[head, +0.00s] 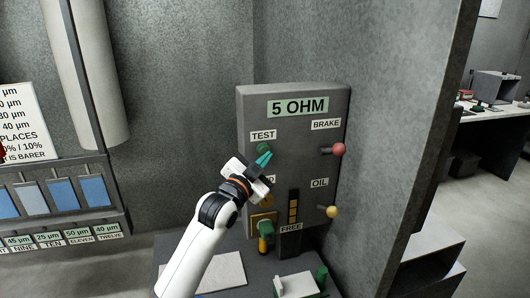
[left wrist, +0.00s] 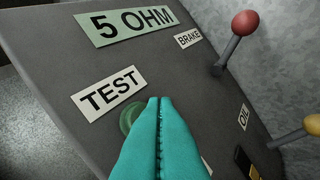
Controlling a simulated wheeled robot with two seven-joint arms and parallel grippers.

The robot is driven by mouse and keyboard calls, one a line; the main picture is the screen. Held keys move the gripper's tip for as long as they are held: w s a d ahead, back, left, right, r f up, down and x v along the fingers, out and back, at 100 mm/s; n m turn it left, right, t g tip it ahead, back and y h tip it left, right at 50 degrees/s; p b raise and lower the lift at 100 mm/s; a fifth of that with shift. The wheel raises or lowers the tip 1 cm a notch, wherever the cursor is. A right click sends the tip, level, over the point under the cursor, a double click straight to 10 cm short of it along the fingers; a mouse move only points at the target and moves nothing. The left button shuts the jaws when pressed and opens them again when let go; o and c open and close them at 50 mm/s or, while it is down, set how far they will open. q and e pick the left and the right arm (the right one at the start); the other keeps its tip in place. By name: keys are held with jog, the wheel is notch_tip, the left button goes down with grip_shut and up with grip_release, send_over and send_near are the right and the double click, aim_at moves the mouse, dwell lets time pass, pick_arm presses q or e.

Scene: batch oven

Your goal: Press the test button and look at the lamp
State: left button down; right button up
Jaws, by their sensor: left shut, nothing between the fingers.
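The grey panel (head: 295,135) reads "5 OHM" at its top and also fills much of the left wrist view (left wrist: 60,55). The green test button (head: 263,139) is below the TEST label (head: 263,135); in the left wrist view the button (left wrist: 127,117) is partly hidden behind my fingers. My left gripper (head: 264,157) is shut and empty, its teal fingertips (left wrist: 160,100) in front of the panel close by the button. I cannot tell whether they touch it. I cannot make out a lamp for certain; my gripper and wrist cover part of the panel below TEST.
A red-knobbed BRAKE lever (head: 338,149) and a yellow-knobbed OIL lever (head: 332,212) stick out on the panel's right. A bench (head: 215,270) lies below. A rack (head: 60,190) with blue plates stands at the left. A grey wall (head: 405,130) rises at the right.

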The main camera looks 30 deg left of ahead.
pick_arm(q)
jog(key=shift+a, duration=0.1)
jog(key=shift+w+a, duration=0.25)
dwell(0.3)
jog(key=shift+w+a, duration=0.25)
jog(key=shift+a, duration=0.1)
dwell(0.8)
jog(key=shift+d, duration=0.15)
jog(key=shift+s+d+p, duration=0.5)
jog(key=shift+s+d, duration=0.05)
jog(key=s+d+p, duration=0.1)
jog(key=s+d, duration=0.2)
jog(key=shift+s+d, duration=0.1)
jog(key=shift+d, duration=0.3)
